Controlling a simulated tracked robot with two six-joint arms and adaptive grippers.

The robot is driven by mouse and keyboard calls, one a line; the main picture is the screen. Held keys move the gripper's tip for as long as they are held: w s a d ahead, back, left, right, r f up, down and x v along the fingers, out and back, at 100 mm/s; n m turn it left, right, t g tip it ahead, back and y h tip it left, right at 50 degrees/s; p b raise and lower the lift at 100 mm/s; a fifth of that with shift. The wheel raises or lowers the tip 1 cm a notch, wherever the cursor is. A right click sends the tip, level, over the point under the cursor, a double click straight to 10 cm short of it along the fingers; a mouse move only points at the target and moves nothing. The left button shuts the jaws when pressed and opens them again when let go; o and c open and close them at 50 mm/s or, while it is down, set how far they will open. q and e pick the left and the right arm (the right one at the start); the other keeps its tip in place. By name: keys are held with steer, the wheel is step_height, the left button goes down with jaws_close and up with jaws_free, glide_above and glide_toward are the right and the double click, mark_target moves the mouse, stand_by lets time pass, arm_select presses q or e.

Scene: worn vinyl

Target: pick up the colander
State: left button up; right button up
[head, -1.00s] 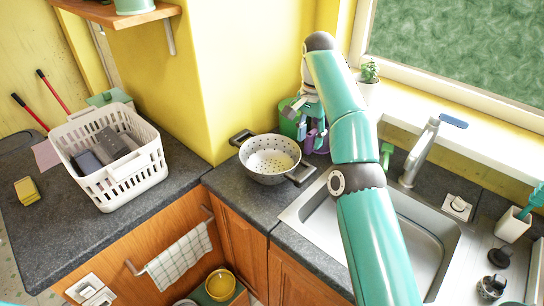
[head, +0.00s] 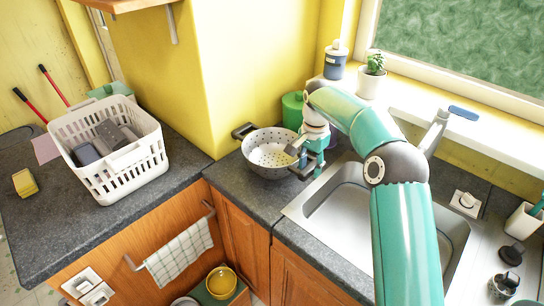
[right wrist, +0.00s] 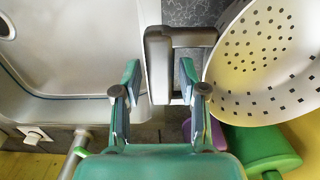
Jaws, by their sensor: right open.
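The colander (head: 268,152), a pale speckled bowl with holes and two dark handles, stands upright on the dark counter in the corner left of the sink. My right gripper (head: 306,152) is open at its right-hand handle. In the right wrist view the open fingers (right wrist: 159,84) have the dark handle (right wrist: 158,66) between their tips, with gaps visible on both sides. The perforated bowl (right wrist: 265,60) fills the right of that view. My left gripper is not in view.
The sink (head: 335,200) lies right of the colander. A green container (head: 292,108) stands close behind it. A white basket (head: 120,165) with grey items sits at the left. A potted plant (head: 371,80) and a dark bottle (head: 335,62) are on the windowsill.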

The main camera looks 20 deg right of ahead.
steer(key=shift+f, duration=1.35)
jaws_close()
steer(key=shift+r, duration=0.1)
